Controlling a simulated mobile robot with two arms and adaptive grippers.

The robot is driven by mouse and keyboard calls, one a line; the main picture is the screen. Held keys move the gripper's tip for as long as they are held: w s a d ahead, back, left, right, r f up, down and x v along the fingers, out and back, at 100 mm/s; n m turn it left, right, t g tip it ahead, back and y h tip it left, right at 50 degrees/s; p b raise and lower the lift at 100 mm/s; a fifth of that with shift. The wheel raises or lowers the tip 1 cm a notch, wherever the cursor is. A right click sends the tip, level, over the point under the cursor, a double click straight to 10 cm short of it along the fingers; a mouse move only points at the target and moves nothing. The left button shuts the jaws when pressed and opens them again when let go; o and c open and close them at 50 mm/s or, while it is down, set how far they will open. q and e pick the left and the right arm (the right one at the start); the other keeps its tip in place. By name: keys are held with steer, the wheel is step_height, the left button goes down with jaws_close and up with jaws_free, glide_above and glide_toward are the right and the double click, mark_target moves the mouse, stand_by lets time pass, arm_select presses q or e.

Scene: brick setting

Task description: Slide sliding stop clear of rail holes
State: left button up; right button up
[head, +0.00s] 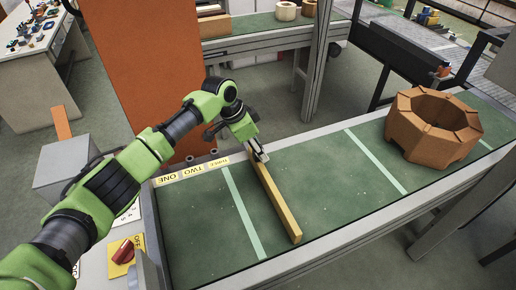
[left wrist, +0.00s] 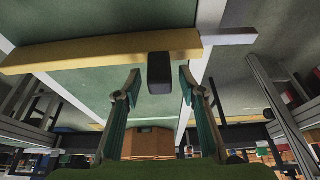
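The sliding stop is a long yellow bar (head: 278,205) lying across the green belt, between two pale stripes. It also spans the upper left wrist view (left wrist: 90,52), where a black block (left wrist: 159,66) sticks out from it. My left gripper (head: 260,153) is over the bar's far end, by the far rail. In the left wrist view its fingers (left wrist: 159,84) are apart, one on each side of the black block, with gaps visible. The far rail (head: 330,132) carries yellow labels ONE, TWO and THREE; its holes cannot be made out clearly. My right gripper is not in view.
A brown octagonal block (head: 434,125) with an open centre stands on the belt at the right. A control panel with a red knob (head: 122,251) is at the near left end. An orange panel (head: 160,75) rises behind my left arm. The belt between bar and block is clear.

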arm_select(q)
steer(key=shift+a+r, duration=0.1)
steer(key=v, duration=1.1)
steer(key=shift+r, duration=0.4)
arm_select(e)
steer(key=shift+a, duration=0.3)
arm_select(q)
steer(key=shift+a, duration=0.1)
